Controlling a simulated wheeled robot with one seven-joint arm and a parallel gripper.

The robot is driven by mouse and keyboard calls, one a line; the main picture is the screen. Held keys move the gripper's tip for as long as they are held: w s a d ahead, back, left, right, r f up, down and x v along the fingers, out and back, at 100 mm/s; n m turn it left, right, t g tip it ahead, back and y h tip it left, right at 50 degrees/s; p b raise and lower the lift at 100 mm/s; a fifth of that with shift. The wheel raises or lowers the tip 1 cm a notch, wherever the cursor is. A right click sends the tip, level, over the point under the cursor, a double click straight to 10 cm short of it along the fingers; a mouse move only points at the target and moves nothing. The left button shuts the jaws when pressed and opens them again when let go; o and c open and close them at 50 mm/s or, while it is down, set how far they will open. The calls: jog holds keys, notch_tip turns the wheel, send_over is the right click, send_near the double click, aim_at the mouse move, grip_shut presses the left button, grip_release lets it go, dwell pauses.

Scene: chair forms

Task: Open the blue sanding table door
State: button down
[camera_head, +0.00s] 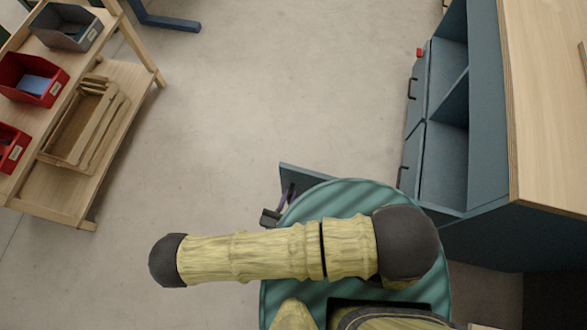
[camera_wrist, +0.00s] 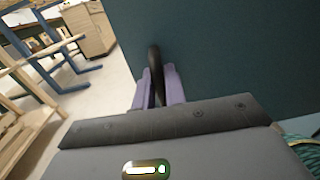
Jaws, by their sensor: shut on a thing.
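The blue door panel (camera_wrist: 225,50) fills the right of the wrist view, with a dark curved handle (camera_wrist: 155,62) on its face. My gripper (camera_wrist: 158,88) has purple fingers on both sides of that handle and is shut on it. In the head view a narrow strip of blue panel (camera_head: 301,174) shows beside my gripper (camera_head: 284,197), standing out over the floor. My base and arm hide the rest of this panel and its hinge side. The blue table (camera_head: 440,130) with a wooden top stands at right.
Dark handles (camera_head: 411,89) show along the table's left side, beside open compartments. A wooden rack (camera_head: 140,75) with red bins (camera_head: 50,95) and a tray stands at left. A blue metal leg (camera_head: 170,22) is at top. The floor (camera_head: 260,90) between is clear.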

jog(key=shift+s+f, duration=0.1)
jog(key=shift+s, duration=0.45)
jog(key=c, duration=1.6)
grip_release()
jog(key=shift+o, duration=0.2)
jog(key=p, duration=0.2)
send_near(294, 176)
jog(key=x, duration=0.5)
jog(key=shift+d, duration=0.1)
